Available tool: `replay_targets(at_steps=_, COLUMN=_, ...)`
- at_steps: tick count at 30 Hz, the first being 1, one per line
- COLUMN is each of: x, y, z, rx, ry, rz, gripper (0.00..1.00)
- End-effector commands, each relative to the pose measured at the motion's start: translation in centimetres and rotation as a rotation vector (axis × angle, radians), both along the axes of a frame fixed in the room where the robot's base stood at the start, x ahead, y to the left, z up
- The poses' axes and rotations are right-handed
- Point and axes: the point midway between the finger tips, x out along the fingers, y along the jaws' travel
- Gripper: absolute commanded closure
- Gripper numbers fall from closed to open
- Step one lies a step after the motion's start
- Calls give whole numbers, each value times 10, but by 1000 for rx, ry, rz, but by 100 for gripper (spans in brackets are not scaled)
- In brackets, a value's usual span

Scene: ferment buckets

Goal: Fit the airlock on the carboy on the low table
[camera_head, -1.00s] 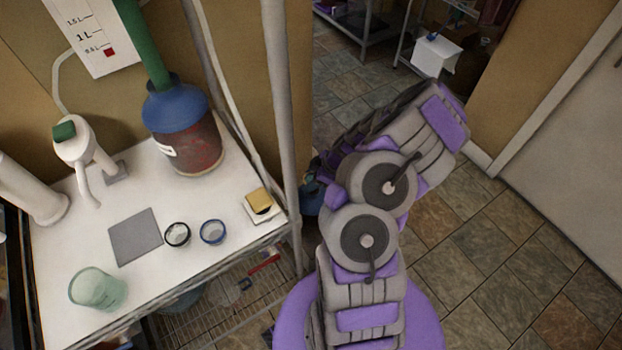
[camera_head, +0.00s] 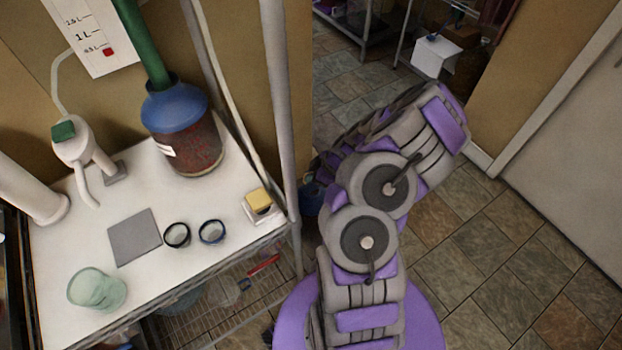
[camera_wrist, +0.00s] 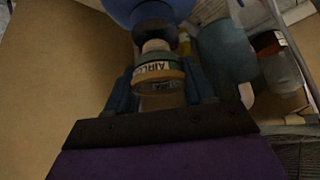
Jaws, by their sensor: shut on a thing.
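In the wrist view my gripper (camera_wrist: 161,84) is shut on the airlock (camera_wrist: 158,72), a small greenish piece with an AIRLOCK label and a tan band. Just beyond it, at the top of that view, is a blue rounded vessel (camera_wrist: 140,9) with a pale neck, which looks like the carboy. The airlock's far end overlaps the neck in the picture; I cannot tell whether they touch. In the head view my arm hides the gripper and airlock. A bit of a blue thing (camera_head: 309,198) shows low beside the rack post, mostly hidden by my arm.
A white table (camera_head: 70,235) at left holds a blue-and-red vessel (camera_head: 187,140) with a green tube, a green beaker (camera_head: 97,289), two small rings and a yellow-topped block (camera_head: 259,203). A rack post (camera_head: 281,110) stands close to my arm. Tiled floor at right is clear.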

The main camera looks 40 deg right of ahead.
Motion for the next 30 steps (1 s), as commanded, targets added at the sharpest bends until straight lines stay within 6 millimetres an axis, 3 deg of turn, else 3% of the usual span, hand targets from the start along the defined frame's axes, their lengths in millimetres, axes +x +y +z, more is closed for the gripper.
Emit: replay_targets(at_steps=30, x=0, y=0, z=-10, rx=0, ry=0, rz=0, gripper=82)
